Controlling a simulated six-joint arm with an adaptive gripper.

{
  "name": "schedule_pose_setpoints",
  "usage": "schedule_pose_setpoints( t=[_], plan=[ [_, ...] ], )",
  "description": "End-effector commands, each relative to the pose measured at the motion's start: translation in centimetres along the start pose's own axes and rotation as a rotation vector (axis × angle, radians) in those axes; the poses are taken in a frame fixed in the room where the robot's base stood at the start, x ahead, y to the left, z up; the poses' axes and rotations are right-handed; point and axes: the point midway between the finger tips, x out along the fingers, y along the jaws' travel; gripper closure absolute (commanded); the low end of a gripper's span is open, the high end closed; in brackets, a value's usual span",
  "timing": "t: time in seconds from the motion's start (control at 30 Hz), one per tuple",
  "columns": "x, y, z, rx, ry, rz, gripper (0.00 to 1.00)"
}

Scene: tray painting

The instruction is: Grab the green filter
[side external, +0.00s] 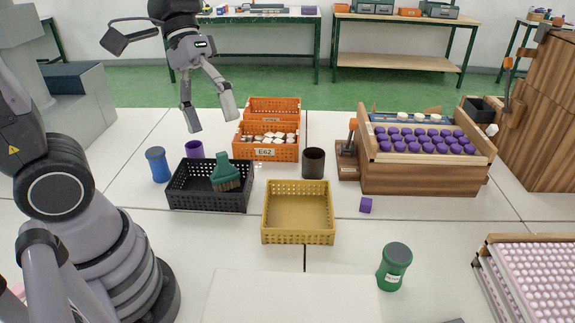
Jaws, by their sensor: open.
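A green cylinder with a pale label, which looks like the green filter (394,268), stands upright on the white table at the front right. Nothing touches it. My gripper (211,114) is open and empty, its fingers spread and pointing down. It hangs in the air at the upper left, above the black basket and far from the green filter.
A black basket (209,206) holds a green brush (226,172). A yellow basket (299,238) looks empty.

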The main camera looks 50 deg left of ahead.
Motion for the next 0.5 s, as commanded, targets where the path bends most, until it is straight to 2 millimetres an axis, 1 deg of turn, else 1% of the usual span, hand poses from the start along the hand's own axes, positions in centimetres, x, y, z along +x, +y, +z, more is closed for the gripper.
schedule_pose_setpoints(
  t=[0.03,0.17,0.2,0.27,0.3,0.37,0.4,0.47,0.5],
  plan=[
    [1.4,1.5,-0.8,-0.072,-0.097,0.061,0.26],
    [4.4,5.6,-3.1,-0.271,-0.311,0.242,0.26],
    [5.4,6.8,-4.1,-0.337,-0.369,0.297,0.26],
    [6.9,8.4,-5.7,-0.438,-0.45,0.378,0.26],
    [8.0,9.3,-6.9,-0.507,-0.498,0.432,0.26],
    [9.8,10.4,-8.9,-0.613,-0.562,0.513,0.26],
    [11.1,11.0,-10.3,-0.687,-0.598,0.566,0.26],
    [13.3,11.5,-12.5,-0.798,-0.643,0.645,0.26],
    [14.8,11.6,-14.0,-0.871,-0.663,0.698,0.26]
  ],
)
